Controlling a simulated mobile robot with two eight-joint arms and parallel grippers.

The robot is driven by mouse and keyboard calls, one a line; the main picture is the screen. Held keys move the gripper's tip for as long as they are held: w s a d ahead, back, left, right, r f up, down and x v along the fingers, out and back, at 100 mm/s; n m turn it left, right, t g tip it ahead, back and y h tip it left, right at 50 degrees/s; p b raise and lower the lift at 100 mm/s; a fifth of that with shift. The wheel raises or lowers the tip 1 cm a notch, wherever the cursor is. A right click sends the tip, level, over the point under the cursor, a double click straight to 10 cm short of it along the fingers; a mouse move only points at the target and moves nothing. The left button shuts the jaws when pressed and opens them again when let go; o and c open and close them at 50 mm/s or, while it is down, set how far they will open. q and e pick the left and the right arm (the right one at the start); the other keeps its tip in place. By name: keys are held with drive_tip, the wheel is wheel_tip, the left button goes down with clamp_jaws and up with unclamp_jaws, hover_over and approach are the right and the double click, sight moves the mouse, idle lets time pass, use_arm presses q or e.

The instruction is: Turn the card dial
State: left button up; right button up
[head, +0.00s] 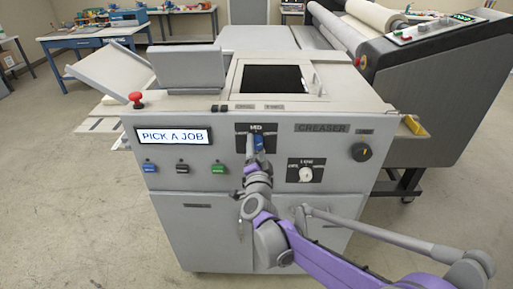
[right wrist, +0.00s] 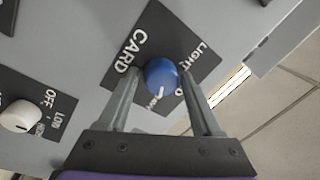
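The card dial is a blue round knob (right wrist: 160,76) on a black plate with the words CARD and LIGHT on the creaser's front panel. In the head view the dial (head: 259,142) is partly hidden by my right gripper (head: 252,150). In the right wrist view my right gripper (right wrist: 162,78) has one finger on each side of the knob, with what look like narrow gaps, so it appears open around it. A pale mark on the knob points down toward the gripper. My left gripper is not in view.
A white dial (head: 306,174) sits lower right, and a black knob (head: 362,152) farther right. A lit display (head: 174,135) reads PICK A JOB above several buttons. A red emergency knob (head: 136,98) stands on the left edge. A laminator (head: 430,80) stands close on the right.

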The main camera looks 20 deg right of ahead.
drive_tip(key=shift+o, duration=0.9)
drive_tip(key=r+b+v, duration=0.1)
drive_tip(key=v, duration=0.9)
drive_tip(key=shift+s+f, duration=0.4)
drive_tip(key=shift+f, duration=0.1)
drive_tip(key=shift+a, duration=0.1)
